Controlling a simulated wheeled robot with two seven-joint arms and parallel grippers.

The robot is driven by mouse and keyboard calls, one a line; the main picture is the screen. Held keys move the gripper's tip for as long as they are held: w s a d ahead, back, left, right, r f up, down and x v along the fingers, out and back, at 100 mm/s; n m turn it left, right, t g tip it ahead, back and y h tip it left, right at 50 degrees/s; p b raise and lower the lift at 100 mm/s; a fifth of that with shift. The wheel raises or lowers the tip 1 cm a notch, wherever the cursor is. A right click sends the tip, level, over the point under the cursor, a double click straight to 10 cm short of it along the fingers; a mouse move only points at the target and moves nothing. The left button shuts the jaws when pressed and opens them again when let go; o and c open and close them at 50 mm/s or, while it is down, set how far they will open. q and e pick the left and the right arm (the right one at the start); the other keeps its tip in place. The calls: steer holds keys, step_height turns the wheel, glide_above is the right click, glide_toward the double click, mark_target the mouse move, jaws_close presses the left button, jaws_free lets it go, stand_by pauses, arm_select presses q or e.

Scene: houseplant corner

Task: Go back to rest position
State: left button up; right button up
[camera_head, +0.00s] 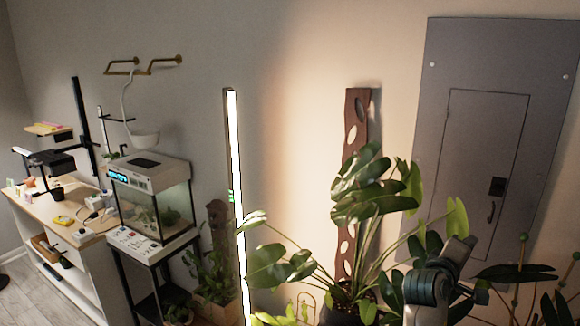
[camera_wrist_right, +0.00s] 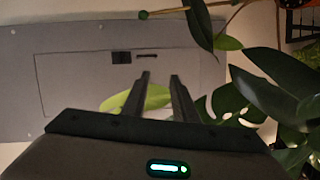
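My right gripper (camera_wrist_right: 160,75) shows in the right wrist view with its two dark fingers apart and nothing held between them. A yellow-green leaf (camera_wrist_right: 150,99) shows behind the fingers; I cannot tell whether they touch it. In the head view a grey part of my right arm rises at the lower right, among the plant's leaves and in front of the wall panel. The right fingertips cannot be made out there. My left gripper is not in view.
A large leafy plant (camera_head: 370,200) crowds the arm's left side, with a wooden plank (camera_head: 356,110) behind it. Dark leaves (camera_head: 515,273) lie to its right. A grey wall panel (camera_head: 460,130) stands behind. A lit tube lamp (camera_head: 236,180), terrarium (camera_head: 155,205) and workbench (camera_head: 85,235) are farther left.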

steer(key=s+a+f+m+g+y, duration=0.1)
steer(key=s+a+f+y, duration=0.3)
steer(key=s+f, duration=0.7)
steer(key=s+a+f+m+g+y, duration=0.1)
steer(key=s+a+f+y, duration=0.2)
steer(key=s+a+f, duration=0.75)
steer(key=s+a+f+m+g+y, duration=0.1)
steer(key=s+a+f+g+y, duration=0.1)
steer(key=s+f, duration=0.45)
steer(key=s+a+f+m+g+y, duration=0.1)
steer(key=s+a+f+g+y, duration=0.15)
steer(key=s, duration=0.65)
steer(key=s+a+f+g+y, duration=0.1)
steer(key=s+a+f, duration=0.1)
steer(key=s+f, duration=0.4)
steer(key=s+f+g+b, duration=0.15)
steer(key=f+b, duration=0.25)
steer(key=f, duration=1.3)
steer(key=s+f+b, duration=0.2)
steer(key=f+b, duration=0.1)
steer(key=f, duration=1.4)
steer(key=s+d+f+b, duration=0.1)
steer(key=s+f+b, duration=0.2)
steer(key=s+f, duration=0.5)
steer(key=s+d+f+b, duration=0.2)
steer(key=s+f, duration=0.7)
steer(key=f, duration=0.6)
steer(key=shift+g+b, duration=0.4)
steer(key=shift+b, duration=0.3)
